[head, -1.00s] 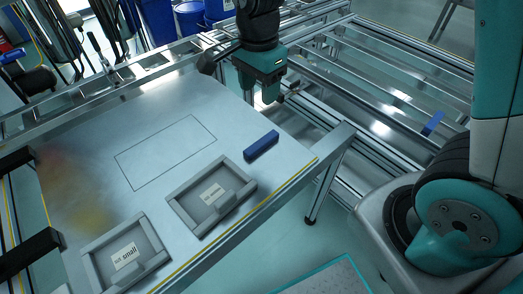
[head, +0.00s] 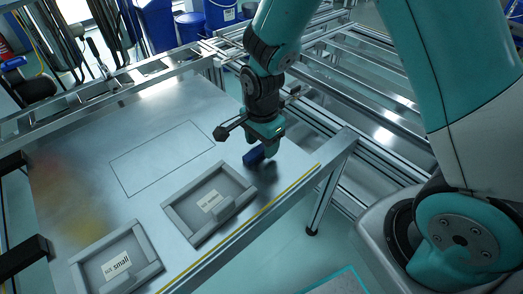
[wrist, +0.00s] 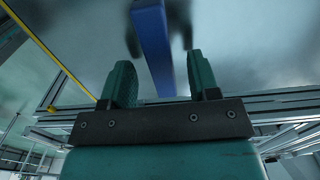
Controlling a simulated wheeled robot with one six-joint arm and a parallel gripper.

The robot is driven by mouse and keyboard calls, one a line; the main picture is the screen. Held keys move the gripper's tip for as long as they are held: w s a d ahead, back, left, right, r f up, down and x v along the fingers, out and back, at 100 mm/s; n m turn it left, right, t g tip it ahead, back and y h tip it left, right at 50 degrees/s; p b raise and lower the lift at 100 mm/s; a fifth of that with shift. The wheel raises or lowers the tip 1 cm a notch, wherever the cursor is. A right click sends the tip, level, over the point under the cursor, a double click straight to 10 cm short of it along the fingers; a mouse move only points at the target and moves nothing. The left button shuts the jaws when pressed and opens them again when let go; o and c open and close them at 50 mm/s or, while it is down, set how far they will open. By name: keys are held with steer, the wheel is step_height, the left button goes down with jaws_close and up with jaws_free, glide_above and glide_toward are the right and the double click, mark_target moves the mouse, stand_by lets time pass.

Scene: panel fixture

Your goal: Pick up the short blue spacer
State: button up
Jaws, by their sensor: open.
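A blue spacer (head: 252,157), a plain rectangular bar, lies on the metal panel near its right edge, just behind a grey tray. My gripper (head: 267,151) is low over the spacer's right end and hides part of it. In the wrist view, the spacer (wrist: 152,45) runs up the picture between the two green fingers of my gripper (wrist: 160,62). The fingers are apart, with a gap on each side of the bar. Its near end shows just in front of the palm. I cannot tell the remaining height exactly.
Two grey trays with labels stand along the panel's front edge: one nearer the spacer (head: 239,181) and one marked "small" (head: 88,278) at lower left. A drawn rectangle (head: 163,158) on the panel is empty. Aluminium rails (head: 350,100) lie behind and to the right.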

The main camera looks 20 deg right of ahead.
steer(key=shift+f, duration=0.5)
steer(key=shift+c, duration=0.2)
jaws_close()
